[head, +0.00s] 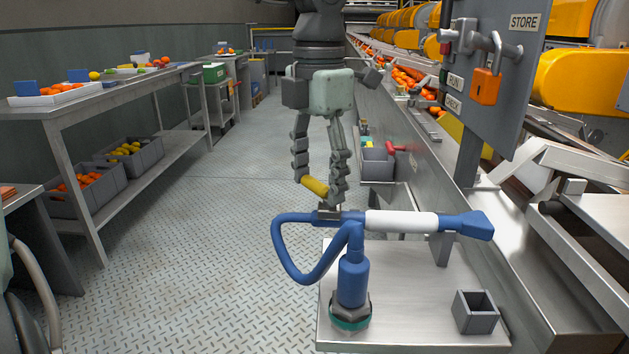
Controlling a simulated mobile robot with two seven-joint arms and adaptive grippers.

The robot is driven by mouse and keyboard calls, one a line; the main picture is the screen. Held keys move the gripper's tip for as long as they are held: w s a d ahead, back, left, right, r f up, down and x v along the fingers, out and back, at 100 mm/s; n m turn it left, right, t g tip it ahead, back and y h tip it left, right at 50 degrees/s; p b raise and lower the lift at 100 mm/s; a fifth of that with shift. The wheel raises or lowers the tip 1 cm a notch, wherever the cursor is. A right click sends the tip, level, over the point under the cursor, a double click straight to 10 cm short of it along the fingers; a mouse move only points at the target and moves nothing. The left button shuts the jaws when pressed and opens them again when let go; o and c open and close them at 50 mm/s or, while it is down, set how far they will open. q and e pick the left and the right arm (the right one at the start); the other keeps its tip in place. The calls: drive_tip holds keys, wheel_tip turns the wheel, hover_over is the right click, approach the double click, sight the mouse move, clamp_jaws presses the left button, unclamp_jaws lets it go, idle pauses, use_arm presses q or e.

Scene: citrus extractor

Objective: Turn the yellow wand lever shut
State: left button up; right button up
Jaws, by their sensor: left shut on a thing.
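The yellow wand lever (313,186) is a short yellow bar above the left end of a blue and white wand (401,221). My left gripper (319,190) hangs down from the top of the head view, with its fingers on both sides of the lever and shut on it. The wand lies level on a bracket, with a blue nozzle at its right end. A blue hose (283,251) loops from its left end to a blue upright fitting (352,281). The lever's far end is partly hidden by the fingers. My right gripper is not in view.
The wand stands over a metal plate (420,335) with a small grey square holder (475,312). A grey panel (500,75) with an orange padlock (487,86) rises at the right. Shelves with fruit crates (128,165) line the left. The floor between is clear.

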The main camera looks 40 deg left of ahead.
use_arm(q)
drive_tip(key=m, duration=0.2)
drive_tip(key=w+m, duration=0.1)
drive_tip(key=m, duration=0.2)
drive_tip(key=d+m, duration=0.1)
drive_tip(key=m, duration=0.1)
drive_tip(key=shift+w+m, duration=0.2)
drive_tip(key=shift+m, duration=0.2)
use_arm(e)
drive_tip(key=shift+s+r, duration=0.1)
use_arm(q)
drive_tip(key=shift+d, duration=0.1)
drive_tip(key=o, duration=1.2)
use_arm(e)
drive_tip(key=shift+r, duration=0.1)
